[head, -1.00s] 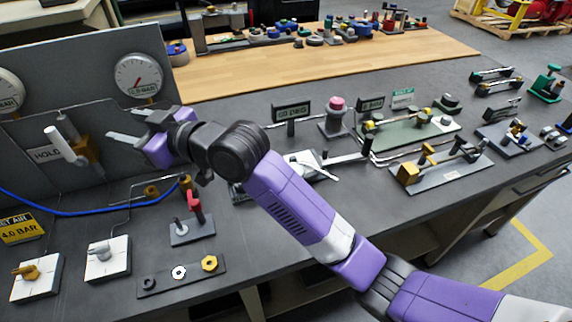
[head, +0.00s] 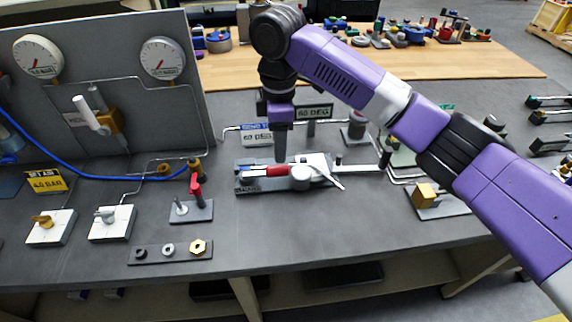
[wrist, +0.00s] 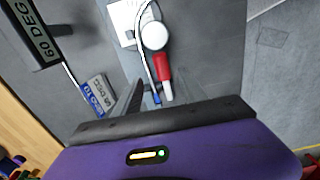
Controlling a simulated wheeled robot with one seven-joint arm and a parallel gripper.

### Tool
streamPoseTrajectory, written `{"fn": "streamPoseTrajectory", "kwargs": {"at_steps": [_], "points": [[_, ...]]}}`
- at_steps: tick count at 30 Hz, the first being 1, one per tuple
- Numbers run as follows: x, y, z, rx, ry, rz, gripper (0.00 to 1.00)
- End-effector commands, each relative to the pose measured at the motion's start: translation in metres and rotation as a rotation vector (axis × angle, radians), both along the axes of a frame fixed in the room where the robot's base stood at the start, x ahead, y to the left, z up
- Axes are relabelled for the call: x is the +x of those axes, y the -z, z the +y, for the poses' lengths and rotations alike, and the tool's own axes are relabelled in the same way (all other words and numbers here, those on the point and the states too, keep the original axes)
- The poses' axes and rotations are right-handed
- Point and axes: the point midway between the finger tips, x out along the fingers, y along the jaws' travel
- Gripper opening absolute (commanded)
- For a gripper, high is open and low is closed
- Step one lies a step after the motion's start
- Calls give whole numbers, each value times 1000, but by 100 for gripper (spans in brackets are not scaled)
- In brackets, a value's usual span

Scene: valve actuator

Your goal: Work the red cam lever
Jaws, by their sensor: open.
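A red lever (head: 270,170) lies on a grey base plate (head: 246,184) beside a round white hub (head: 301,176). The red lever (wrist: 164,78) also shows in the wrist view, with the white hub (wrist: 154,36) at its upper end. My gripper (head: 281,157) points down over the lever, its tips just above or beside it; I cannot tell whether they touch. In the wrist view one dark finger shows left of the lever. In the head view the fingers overlap and hide part of the fixture.
A "60 DEG" sign (head: 314,112) stands behind the fixture. An upright red-handled fitting (head: 196,189) stands left on its own plate. A brass block (head: 424,194) is at the right. The bench front (head: 300,240) is clear.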

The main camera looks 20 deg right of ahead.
Motion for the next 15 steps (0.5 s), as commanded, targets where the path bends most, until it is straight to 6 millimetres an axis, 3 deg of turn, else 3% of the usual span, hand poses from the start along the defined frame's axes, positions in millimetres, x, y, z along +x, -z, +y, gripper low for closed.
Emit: {"fn": "streamPoseTrajectory", "kwargs": {"at_steps": [5,15], "points": [[-4,11,-3,-12,-21,18,49],[-4,61,-3,-11,-18,14,49]]}}
